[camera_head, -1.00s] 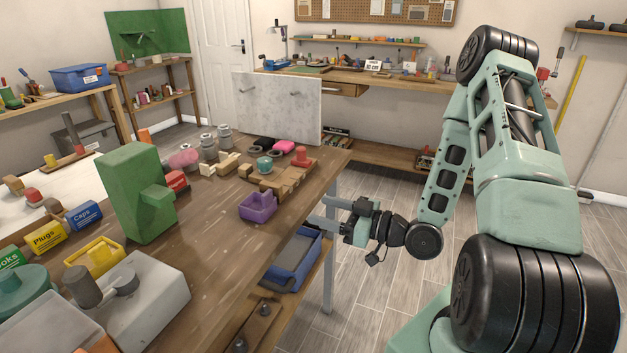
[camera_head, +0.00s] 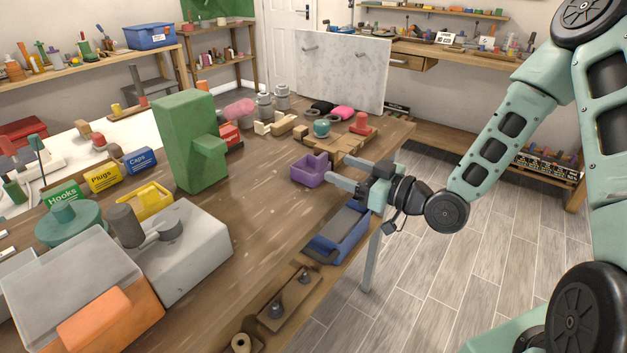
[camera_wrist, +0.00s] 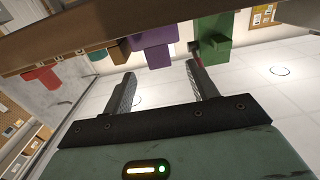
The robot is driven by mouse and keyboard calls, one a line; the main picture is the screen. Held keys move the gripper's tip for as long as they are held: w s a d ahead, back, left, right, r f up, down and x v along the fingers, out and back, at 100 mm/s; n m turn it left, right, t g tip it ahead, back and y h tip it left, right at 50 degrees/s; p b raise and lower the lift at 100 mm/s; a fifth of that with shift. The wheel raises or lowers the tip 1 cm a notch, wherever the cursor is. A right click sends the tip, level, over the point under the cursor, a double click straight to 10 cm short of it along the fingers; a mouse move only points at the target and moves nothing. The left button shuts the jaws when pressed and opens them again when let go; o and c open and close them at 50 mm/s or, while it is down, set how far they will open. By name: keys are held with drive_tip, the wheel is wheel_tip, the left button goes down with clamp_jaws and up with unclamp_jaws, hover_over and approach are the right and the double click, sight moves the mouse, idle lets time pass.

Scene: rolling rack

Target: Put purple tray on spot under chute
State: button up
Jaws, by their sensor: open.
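The purple tray (camera_head: 309,172) sits on the wooden table near its right edge. It also shows in the wrist view (camera_wrist: 153,46), beyond my fingers. My gripper (camera_head: 343,181) is open and empty, its fingers pointing left toward the tray, just off its right side; in the wrist view my gripper (camera_wrist: 160,85) has its two fingers apart with nothing between them. The green block with a jutting part (camera_head: 190,140), which looks like the chute, stands left of the tray. The spot under it is mostly hidden by the block, so I cannot make it out.
A yellow tray (camera_head: 148,203) and a grey machine (camera_head: 185,250) stand at the front left. A blue bin (camera_head: 343,236) is below the table edge. The tabletop between tray and chute is clear.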

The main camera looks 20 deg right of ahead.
sight(324, 161)
drive_tip(key=p+x, duration=0.2)
drive_tip(key=x, duration=0.6)
drive_tip(key=shift+w+a, duration=0.2)
drive_tip(key=shift+w, duration=0.1)
drive_tip(key=shift+c, duration=0.4)
clamp_jaws()
